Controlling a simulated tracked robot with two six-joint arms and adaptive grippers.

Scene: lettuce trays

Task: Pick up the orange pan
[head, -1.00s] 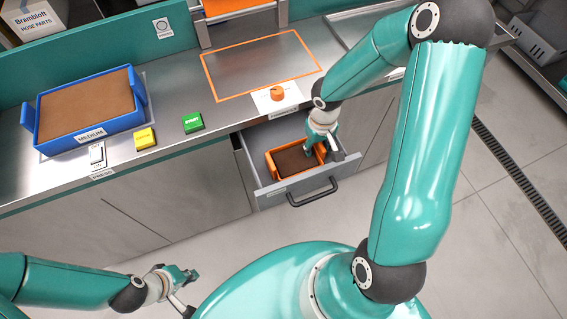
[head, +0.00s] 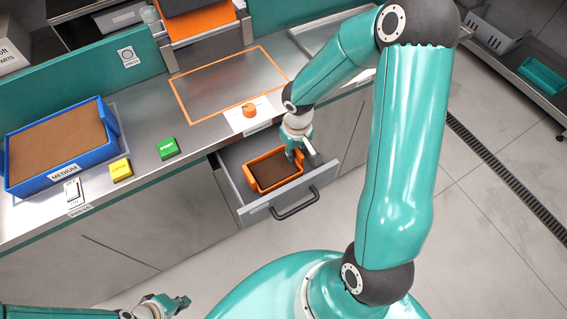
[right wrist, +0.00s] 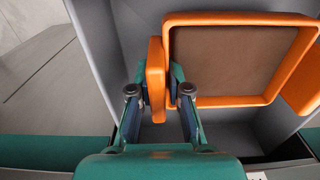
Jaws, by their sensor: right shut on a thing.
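The orange pan (head: 262,187) holds a flat brown fill and sits within the open grey drawer; I cannot tell whether it touches the drawer floor. It also shows in the right wrist view (right wrist: 240,101). My right gripper (head: 295,154) is at the pan's back right edge. In the right wrist view the fingers of my right gripper (right wrist: 158,100) are shut on an upright orange part at the pan's side. My left gripper (head: 178,303) is at the bottom left, away from the pan, too small to judge its jaws.
The drawer (head: 240,203) has a dark handle (head: 295,205) in front. On the counter are a blue tray (head: 112,128) of brown medium, a yellow button (head: 120,169), a green button (head: 168,148), an orange knob (head: 249,110) and an empty orange-outlined area (head: 228,84).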

